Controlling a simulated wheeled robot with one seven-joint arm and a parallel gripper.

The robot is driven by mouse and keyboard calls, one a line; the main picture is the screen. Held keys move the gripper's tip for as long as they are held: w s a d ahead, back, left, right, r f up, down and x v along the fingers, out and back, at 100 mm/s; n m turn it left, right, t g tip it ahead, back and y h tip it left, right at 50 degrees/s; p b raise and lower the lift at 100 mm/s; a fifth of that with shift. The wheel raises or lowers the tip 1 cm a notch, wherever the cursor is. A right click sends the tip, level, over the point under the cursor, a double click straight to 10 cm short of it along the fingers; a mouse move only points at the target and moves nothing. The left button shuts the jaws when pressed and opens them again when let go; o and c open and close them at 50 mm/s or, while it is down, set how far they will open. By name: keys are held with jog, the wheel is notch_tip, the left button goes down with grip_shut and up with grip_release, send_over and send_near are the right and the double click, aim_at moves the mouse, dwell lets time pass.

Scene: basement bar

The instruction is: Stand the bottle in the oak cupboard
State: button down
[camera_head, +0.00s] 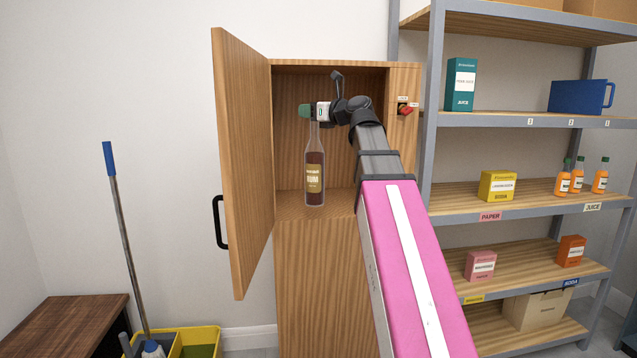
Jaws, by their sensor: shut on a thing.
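The rum bottle (315,180) is upright inside the open compartment of the oak cupboard (330,68). Its base is at or very near the compartment floor (300,209); I cannot tell whether it touches. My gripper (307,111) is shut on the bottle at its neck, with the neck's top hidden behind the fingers. My arm reaches in from the lower right and covers part of the cupboard's right side. The cupboard door (243,165) stands open to the left, its black handle (220,222) on the outer edge.
A small red item (405,109) is on the cupboard's right front frame. Metal shelving (520,120) with boxes, a blue container and orange bottles stands close on the right. A mop (123,230), yellow bucket (202,340) and dark wooden table (72,312) are at the lower left.

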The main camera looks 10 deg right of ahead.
jog(key=w+d, duration=0.3)
jog(key=w, duration=1.6)
notch_tip(320, 180, down, 7)
jog(key=shift+w+d, duration=0.15)
jog(key=shift+w, duration=0.05)
jog(key=c, duration=0.8)
grip_release()
jog(key=shift+f, duration=0.1)
jog(key=v, duration=1.2)
